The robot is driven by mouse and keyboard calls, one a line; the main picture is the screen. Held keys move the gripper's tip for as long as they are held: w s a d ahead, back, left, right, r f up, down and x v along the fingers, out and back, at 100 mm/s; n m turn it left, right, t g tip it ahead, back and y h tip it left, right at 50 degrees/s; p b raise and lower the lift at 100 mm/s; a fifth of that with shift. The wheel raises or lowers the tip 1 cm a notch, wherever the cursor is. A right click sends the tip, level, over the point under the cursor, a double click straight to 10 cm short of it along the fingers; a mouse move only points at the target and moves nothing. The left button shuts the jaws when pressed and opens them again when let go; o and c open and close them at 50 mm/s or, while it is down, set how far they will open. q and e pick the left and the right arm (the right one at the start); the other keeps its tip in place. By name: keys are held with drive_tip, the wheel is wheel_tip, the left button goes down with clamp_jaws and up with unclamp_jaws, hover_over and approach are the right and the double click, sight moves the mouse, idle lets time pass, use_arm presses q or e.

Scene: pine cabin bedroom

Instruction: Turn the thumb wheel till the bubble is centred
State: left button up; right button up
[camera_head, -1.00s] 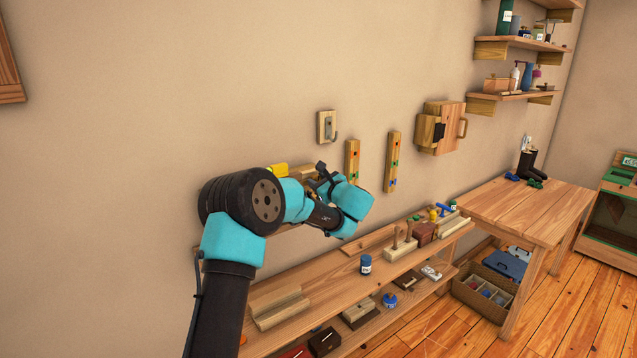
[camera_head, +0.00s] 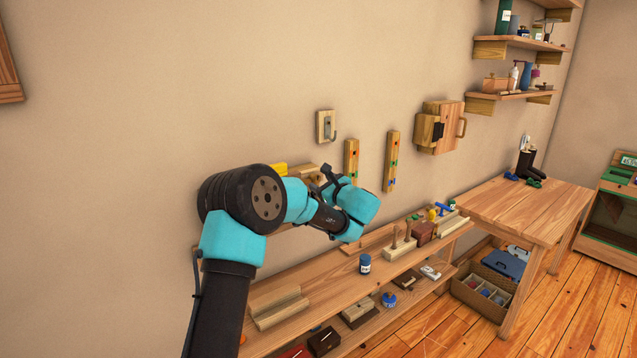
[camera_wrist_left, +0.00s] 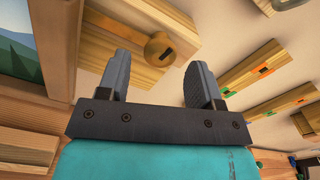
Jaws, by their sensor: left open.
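A round wooden knob with a dark slot (camera_wrist_left: 158,47), which looks like the thumb wheel, sits on a pale wooden block (camera_wrist_left: 124,28) in the left wrist view. In the head view the wooden block (camera_head: 303,169) is on the wall, partly hidden behind my arm. My left gripper (camera_head: 333,180) is beside it. In the left wrist view the gripper (camera_wrist_left: 160,62) has its two grey fingers spread, with the knob ahead of the gap, nearer the left finger. I cannot tell whether a finger touches it. No bubble can be made out. My right gripper is not in view.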

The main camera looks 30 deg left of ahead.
use_arm(q)
drive_tip(key=v, duration=1.4)
drive_tip(key=shift+d, duration=0.3)
drive_tip(key=shift+s, duration=0.1)
drive_tip(key=s+f+g+h, duration=0.3)
drive_tip(key=f+h, duration=0.1)
drive_tip(key=f, duration=0.8)
drive_tip(key=s+f+g+h, duration=0.2)
drive_tip(key=s+f+h, duration=0.15)
drive_tip(key=f, duration=0.85)
drive_tip(key=s+d+f+n+h, duration=0.2)
drive_tip(key=s+f+n+h, duration=0.2)
drive_tip(key=s+f+n, duration=0.3)
drive_tip(key=s+d+f+n+g+h, duration=0.1)
drive_tip(key=s+d+f+n+h, duration=0.2)
drive_tip(key=s+f+n, duration=0.3)
drive_tip(key=s+d+f+n+h, duration=0.3)
drive_tip(key=s+f+n+h, duration=0.2)
drive_tip(key=s+f, duration=0.6)
drive_tip(key=s+n, duration=0.2)
drive_tip(key=s, duration=0.1)
drive_tip(key=shift+s+d+f+n+g+h, duration=0.2)
drive_tip(key=shift+f+n+g+h, duration=0.1)
drive_tip(key=shift+h, duration=0.05)
